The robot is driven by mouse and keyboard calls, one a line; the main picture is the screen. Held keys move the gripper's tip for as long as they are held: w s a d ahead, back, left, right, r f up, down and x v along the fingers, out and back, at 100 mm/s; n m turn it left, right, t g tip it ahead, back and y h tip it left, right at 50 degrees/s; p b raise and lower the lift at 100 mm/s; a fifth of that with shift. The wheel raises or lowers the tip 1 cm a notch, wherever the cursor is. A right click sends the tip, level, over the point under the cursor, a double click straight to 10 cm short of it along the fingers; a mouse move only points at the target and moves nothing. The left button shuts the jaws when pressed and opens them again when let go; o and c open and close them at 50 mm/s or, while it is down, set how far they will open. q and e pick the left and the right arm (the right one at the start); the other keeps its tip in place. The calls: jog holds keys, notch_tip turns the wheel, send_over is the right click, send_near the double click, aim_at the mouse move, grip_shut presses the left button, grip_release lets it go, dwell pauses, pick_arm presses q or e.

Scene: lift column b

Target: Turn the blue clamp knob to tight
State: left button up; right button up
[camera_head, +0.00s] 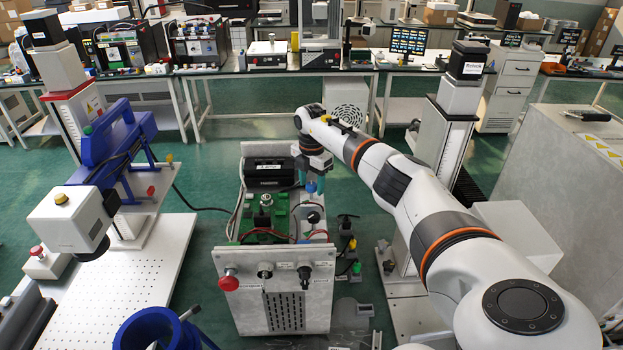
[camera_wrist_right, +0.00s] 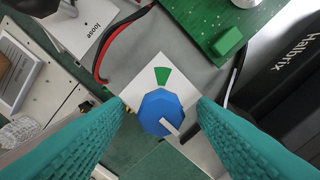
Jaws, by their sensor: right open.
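The blue clamp knob (camera_wrist_right: 158,115) is faceted, with a white pointer bar running toward the lower right of the wrist view. It sits on a white square plate (camera_wrist_right: 135,82) with a green wedge (camera_wrist_right: 162,76) above the knob, and the pointer is off that wedge. In the head view the knob (camera_head: 311,187) is small and partly hidden by my gripper. My right gripper (camera_head: 312,178) is open, its teal fingers pointing down over the knob. In the wrist view the fingertips (camera_wrist_right: 160,104) stand on either side of it, with slight gaps visible. My left gripper is out of view.
A grey box (camera_head: 272,262) carries a green circuit board (camera_head: 268,222), a black Halbrix unit (camera_wrist_right: 285,85), red and black cables, and front knobs. A plate labelled "loose" (camera_wrist_right: 85,25) lies nearby. A blue-framed machine (camera_head: 110,145) stands left on a perforated table.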

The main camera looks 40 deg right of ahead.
jog(key=shift+f, duration=0.1)
jog(key=shift+c, duration=0.9)
jog(key=c, duration=0.8)
